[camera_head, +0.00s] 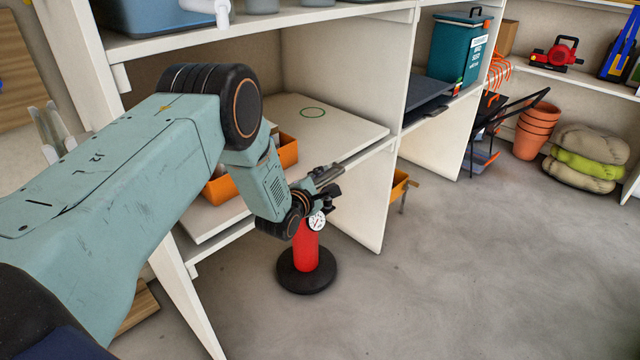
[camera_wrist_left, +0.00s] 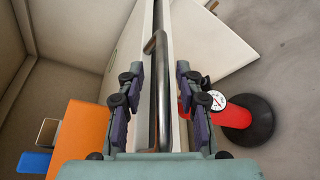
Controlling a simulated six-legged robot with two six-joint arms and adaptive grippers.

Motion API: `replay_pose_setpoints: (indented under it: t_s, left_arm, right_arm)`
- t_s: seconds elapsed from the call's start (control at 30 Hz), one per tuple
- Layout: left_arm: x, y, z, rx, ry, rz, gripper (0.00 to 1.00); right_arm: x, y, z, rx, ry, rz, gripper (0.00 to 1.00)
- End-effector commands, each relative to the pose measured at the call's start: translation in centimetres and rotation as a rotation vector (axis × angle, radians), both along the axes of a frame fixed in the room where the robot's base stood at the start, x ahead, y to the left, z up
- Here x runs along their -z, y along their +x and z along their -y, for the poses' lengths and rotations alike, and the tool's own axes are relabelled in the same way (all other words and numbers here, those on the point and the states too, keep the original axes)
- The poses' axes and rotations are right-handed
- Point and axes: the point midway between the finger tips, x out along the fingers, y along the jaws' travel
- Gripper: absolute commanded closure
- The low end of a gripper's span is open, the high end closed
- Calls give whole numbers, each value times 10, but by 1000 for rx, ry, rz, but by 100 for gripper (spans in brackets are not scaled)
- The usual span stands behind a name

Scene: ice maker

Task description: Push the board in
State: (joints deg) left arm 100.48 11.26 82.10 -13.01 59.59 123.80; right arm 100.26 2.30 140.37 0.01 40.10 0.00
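The white board (camera_head: 345,128) with a green ring on it lies in the middle bay of the shelf unit, its front edge near the front of the shelf. A metal bar handle (camera_wrist_left: 162,85) runs lengthwise between the fingers of my left gripper (camera_wrist_left: 160,105) in the left wrist view. The fingers are apart, with a gap on each side of the bar, so the gripper is open around it. In the head view the left gripper (camera_head: 325,185) is at the board's front edge, and its fingers are small and partly hidden. My right gripper is not in view.
A red cylinder with a gauge on a black round base (camera_head: 306,268) stands on the floor just below the left gripper. An orange bin (camera_head: 288,150) is behind my left arm. Terracotta pots (camera_head: 535,130) and stacked sacks (camera_head: 585,160) are at right. The floor between is clear.

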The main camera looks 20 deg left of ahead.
Motion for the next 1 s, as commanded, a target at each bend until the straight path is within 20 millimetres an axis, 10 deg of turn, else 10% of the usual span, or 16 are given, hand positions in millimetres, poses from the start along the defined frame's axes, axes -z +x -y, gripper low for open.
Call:
replay_pose_setpoints:
  t_s: [1.0]
  left_arm:
    - [-26, -116, -1, -1, 1, 2, 64]
  right_arm:
    - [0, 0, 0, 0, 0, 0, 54]
